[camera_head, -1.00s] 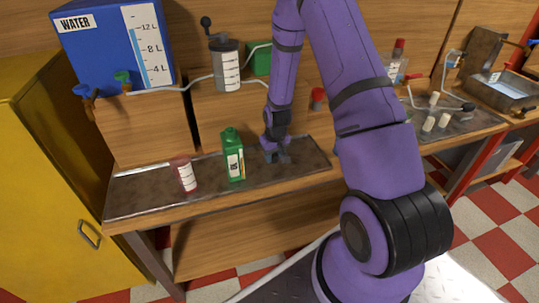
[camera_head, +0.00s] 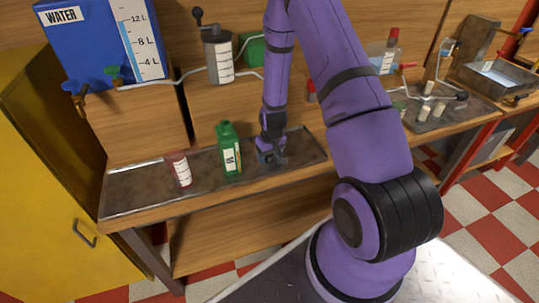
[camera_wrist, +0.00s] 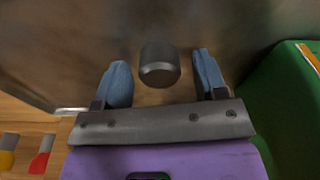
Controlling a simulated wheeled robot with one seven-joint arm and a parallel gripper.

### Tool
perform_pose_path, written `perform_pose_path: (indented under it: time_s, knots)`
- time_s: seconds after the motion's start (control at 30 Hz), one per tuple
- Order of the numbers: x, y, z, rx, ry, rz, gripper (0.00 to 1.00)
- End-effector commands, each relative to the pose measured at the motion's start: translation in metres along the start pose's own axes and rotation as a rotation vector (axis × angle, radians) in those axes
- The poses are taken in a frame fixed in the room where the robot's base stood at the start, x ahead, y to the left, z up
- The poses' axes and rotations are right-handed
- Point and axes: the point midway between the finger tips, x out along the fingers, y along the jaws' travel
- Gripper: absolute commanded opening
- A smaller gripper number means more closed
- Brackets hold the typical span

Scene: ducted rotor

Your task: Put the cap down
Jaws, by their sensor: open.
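The cap, a small dark grey cylinder (camera_wrist: 160,66), shows in the wrist view between the fingers, with gaps on both sides. It looks to be on the metal worktop (camera_head: 135,188). My gripper (camera_wrist: 161,78) is open, its two blue-grey fingers on either side of the cap. In the head view my gripper (camera_head: 270,158) is low over the worktop, right of the green bottle (camera_head: 229,150), and the cap cannot be made out there. The bottle's green side (camera_wrist: 285,110) also fills the right of the wrist view.
A red-tinted jar with a white label (camera_head: 179,169) stands left of the bottle. Behind are a blue water tank (camera_head: 100,45), a grey cylinder with a scale (camera_head: 218,55) and a pipe. Worktop at the far left is clear.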

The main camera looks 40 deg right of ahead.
Motion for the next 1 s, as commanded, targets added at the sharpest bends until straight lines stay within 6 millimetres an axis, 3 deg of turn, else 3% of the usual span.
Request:
perform_pose_path:
  time_s: [0.27, 0.8, 1.0]
  knots:
    - [-0.012, 0.0, -0.001, 0.0, 0.001, 0.0, 0.65]
    - [-0.097, 0.0, -0.001, 0.0, 0.003, 0.001, 0.65]
    - [-0.116, 0.0, -0.001, 0.0, 0.002, 0.0, 0.65]
